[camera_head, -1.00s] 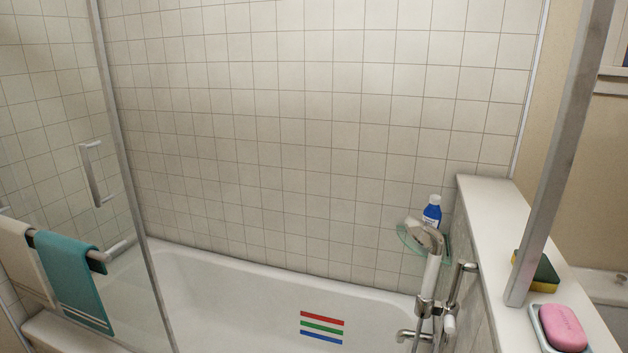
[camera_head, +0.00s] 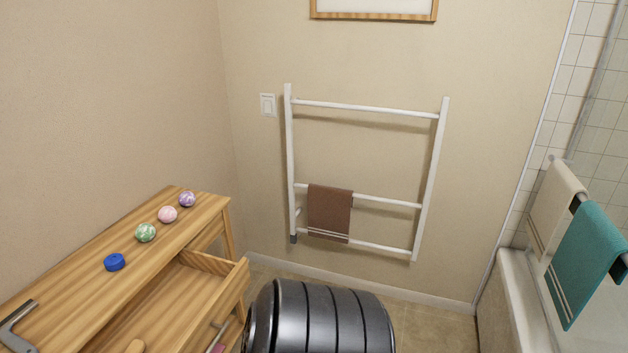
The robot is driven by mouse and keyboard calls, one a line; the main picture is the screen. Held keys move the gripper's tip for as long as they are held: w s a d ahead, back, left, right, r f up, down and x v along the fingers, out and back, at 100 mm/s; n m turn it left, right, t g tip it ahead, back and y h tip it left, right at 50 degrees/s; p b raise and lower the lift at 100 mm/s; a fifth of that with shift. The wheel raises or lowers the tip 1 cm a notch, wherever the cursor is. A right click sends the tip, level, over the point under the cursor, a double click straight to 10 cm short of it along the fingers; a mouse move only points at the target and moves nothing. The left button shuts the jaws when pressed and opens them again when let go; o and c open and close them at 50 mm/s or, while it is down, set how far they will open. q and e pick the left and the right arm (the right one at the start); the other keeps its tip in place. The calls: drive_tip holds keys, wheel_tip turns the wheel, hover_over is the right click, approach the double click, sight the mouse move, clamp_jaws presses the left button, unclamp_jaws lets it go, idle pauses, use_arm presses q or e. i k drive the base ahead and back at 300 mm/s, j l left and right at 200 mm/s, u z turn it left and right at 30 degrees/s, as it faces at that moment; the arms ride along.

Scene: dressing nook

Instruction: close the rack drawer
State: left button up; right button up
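The wooden rack (camera_head: 75,260) stands at the lower left against the wall. Its drawer (camera_head: 193,285) is pulled out toward the right, so its inside shows. The near part of the drawer is cut off by the picture's bottom edge. Neither of my grippers is in view.
A blue disc (camera_head: 114,262) and green (camera_head: 145,232), pink (camera_head: 167,214) and purple (camera_head: 187,199) balls lie on the rack top. A dark ribbed rounded object (camera_head: 320,318) is right of the drawer. A white towel ladder (camera_head: 437,170) stands at the wall.

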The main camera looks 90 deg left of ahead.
sight(182, 309)
drive_tip(key=u, duration=3.55)
